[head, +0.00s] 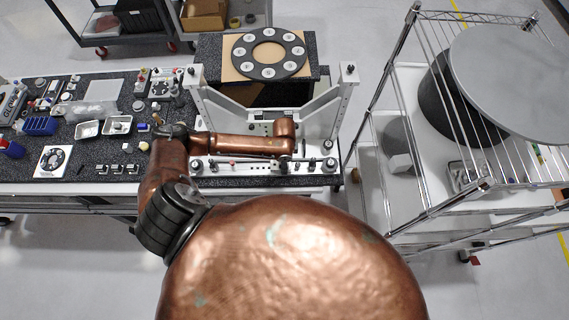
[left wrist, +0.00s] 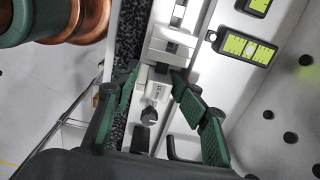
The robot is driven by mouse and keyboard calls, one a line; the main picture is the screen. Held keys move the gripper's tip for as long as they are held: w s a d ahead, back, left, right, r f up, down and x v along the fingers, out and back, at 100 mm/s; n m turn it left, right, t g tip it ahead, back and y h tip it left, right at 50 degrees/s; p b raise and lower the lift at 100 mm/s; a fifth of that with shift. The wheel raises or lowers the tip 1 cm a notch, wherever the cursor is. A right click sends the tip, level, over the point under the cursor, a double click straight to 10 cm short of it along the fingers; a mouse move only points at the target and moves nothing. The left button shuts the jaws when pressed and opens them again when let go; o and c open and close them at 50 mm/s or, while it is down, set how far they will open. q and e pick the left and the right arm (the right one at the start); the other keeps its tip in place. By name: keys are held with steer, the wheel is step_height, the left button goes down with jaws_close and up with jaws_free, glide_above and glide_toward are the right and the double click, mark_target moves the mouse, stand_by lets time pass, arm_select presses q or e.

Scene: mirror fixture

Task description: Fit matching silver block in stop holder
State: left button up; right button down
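Several small silver blocks (head: 116,168) stand in a row near the front edge of the left table. In the left wrist view, my left gripper (left wrist: 160,105) has its green fingers spread apart over the fixture's rail. A pale block-like part (left wrist: 156,90) and a dark round knob (left wrist: 149,115) show between the fingers, with no clear contact. A silver piece (left wrist: 172,46) sits farther along the rail. I cannot tell which part is the stop holder. In the head view my copper left arm reaches across the fixture, and its gripper is mostly hidden. My right gripper is not in view.
The white mirror fixture (head: 346,100) stands on the dark speckled table. A round plate with several discs (head: 268,72) lies behind it. A wire rack (head: 420,165) stands close on the right. Trays, a blue bin (head: 39,126) and small parts crowd the left table.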

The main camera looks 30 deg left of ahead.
arm_select(q)
step_height(320, 180, up, 12)
stand_by(0.5)
stand_by(0.5)
